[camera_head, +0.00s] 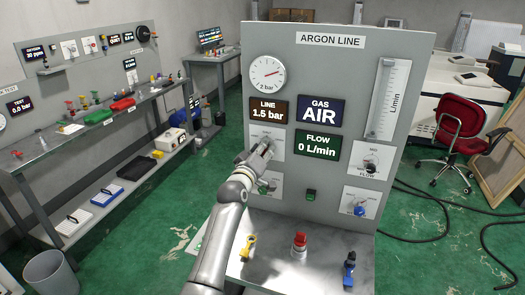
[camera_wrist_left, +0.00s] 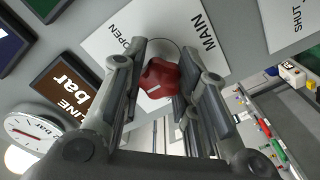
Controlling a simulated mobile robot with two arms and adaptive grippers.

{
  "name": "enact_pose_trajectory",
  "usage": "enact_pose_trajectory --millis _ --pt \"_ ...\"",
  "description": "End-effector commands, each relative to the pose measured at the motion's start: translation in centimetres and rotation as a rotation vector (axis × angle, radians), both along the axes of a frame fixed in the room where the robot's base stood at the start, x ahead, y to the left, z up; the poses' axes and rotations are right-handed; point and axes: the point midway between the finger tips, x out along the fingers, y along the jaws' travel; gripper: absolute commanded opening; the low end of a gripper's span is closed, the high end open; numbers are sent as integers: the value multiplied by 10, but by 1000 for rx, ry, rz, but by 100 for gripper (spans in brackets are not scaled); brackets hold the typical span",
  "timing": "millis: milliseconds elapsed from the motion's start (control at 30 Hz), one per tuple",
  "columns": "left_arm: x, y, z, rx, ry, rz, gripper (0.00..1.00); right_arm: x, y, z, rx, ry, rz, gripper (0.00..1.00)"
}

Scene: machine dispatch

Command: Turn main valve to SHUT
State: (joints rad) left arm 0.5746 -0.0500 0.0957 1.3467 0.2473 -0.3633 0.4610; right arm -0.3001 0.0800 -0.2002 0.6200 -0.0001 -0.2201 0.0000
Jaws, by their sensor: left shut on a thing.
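The main valve is a red knob (camera_wrist_left: 160,76) on a white plate (camera_wrist_left: 112,42) marked OPEN and MAIN in the left wrist view. My left gripper (camera_wrist_left: 163,82) has a finger on each side of the knob and is shut on it. In the head view my left gripper (camera_head: 262,152) reaches the upper left plate (camera_head: 267,131) of the ARGON LINE panel (camera_head: 330,62) and hides the knob. The knob's pointing direction is not clear. My right gripper is not in view.
A plate with a green knob (camera_head: 263,187) lies just below my gripper. A FLOW knob (camera_head: 370,168) and a blue knob (camera_head: 360,210) are on the right. A yellow-handled part (camera_head: 248,246), a red button (camera_head: 299,242) and a blue part (camera_head: 349,268) stand on the ledge below.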

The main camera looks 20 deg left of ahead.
Motion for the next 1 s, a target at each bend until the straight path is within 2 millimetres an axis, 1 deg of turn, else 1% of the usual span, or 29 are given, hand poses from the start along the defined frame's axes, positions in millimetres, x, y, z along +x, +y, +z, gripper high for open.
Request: enact_pose_trajectory --millis 100,133,300,600,733,867,1000 --pt "0 0 -1 1 3 0 4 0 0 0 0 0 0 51" --pt "0 0 -1 1 3 0 30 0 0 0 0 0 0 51" --pt "0 0 -1 1 2 -1 51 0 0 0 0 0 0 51" --pt "0 0 0 2 1 0 51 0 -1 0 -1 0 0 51" --pt "-5 0 -1 1 2 -1 51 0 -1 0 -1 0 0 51" --pt "-18 0 -2 1 1 0 51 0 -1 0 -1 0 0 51" --pt "-40 1 -2 1 1 0 51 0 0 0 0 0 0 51"
